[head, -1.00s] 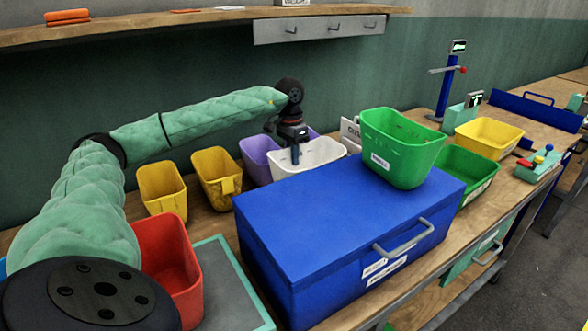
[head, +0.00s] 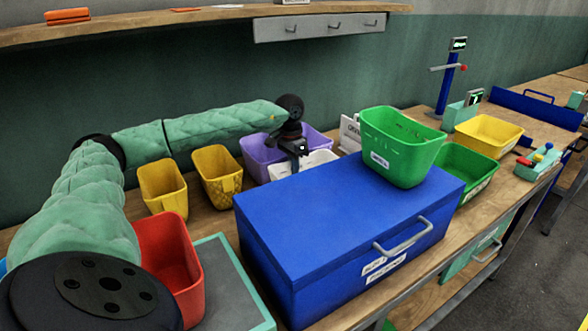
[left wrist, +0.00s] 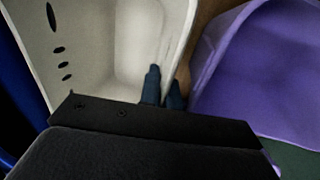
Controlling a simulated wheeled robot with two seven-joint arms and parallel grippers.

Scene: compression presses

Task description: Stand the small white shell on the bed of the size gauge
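The white shell (head: 303,160), an open-topped tub, stands behind the blue chest, which hides its lower part. It fills the upper left of the left wrist view (left wrist: 120,40), with dark oval holes in one wall. My left gripper (head: 295,166) points down at its rim. In the left wrist view the two dark fingertips (left wrist: 163,86) lie close together on either side of the white wall, so the gripper looks shut on it. A blue post with a slider and display (head: 447,88), apparently the size gauge, stands at the far right. My right gripper is out of view.
A purple tub (head: 262,150) is close beside the white one. The blue chest (head: 330,225) carries a green tub (head: 400,150). Yellow tubs (head: 163,185) and a red tub (head: 170,265) stand left. A shelf (head: 180,25) runs above.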

